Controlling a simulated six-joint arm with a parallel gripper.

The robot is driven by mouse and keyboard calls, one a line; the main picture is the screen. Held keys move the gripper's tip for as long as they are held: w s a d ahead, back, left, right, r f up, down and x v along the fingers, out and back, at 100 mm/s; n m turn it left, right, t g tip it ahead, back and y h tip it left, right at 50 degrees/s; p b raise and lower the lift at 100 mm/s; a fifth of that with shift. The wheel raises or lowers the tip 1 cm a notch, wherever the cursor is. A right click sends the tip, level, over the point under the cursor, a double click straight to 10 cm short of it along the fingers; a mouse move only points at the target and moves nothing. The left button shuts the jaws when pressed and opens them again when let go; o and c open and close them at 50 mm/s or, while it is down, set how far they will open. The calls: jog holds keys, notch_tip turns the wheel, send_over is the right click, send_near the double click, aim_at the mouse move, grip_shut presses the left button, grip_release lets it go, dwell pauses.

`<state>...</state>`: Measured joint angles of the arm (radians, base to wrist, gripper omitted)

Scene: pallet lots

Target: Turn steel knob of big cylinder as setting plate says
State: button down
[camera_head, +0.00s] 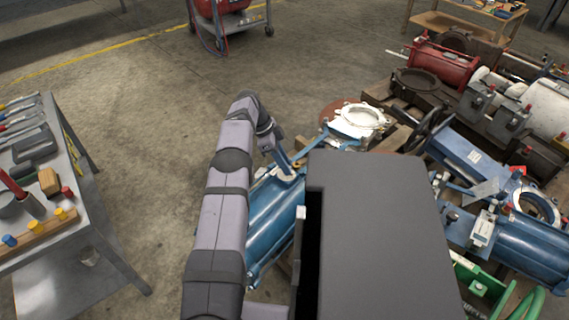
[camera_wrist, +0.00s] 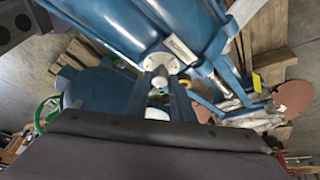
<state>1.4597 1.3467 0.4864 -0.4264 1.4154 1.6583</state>
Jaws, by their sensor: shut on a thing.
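The big blue cylinder (camera_head: 274,212) lies on the pallet, partly hidden in the head view by my arm and a dark block of my own body. In the wrist view the blue cylinder (camera_wrist: 120,22) fills the top. A pale round flange (camera_wrist: 160,62) sits on its side. My gripper (camera_wrist: 160,80) is shut at this flange, on the small steel knob (camera_wrist: 159,79), which is mostly hidden between the fingers. In the head view my gripper (camera_head: 288,172) comes down onto the cylinder's top. A narrow pale plate (camera_wrist: 182,48) is on the cylinder beside the flange; its marking is unreadable.
A white ring flange (camera_head: 360,117) lies behind the cylinder. A red cylinder (camera_head: 440,66), a handwheel (camera_head: 428,128) and more blue cylinders (camera_head: 520,245) crowd the right. A grey tool bench (camera_head: 75,240) stands at left. Open floor lies between bench and pallet.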

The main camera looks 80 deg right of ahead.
jog(key=shift+m, duration=0.4)
dwell(0.5)
jog(key=c, duration=1.5)
grip_release()
jog(key=shift+c, duration=0.2)
notch_tip(320, 180, up, 10)
jog(key=p, duration=0.6)
jog(key=shift+p, duration=0.4)
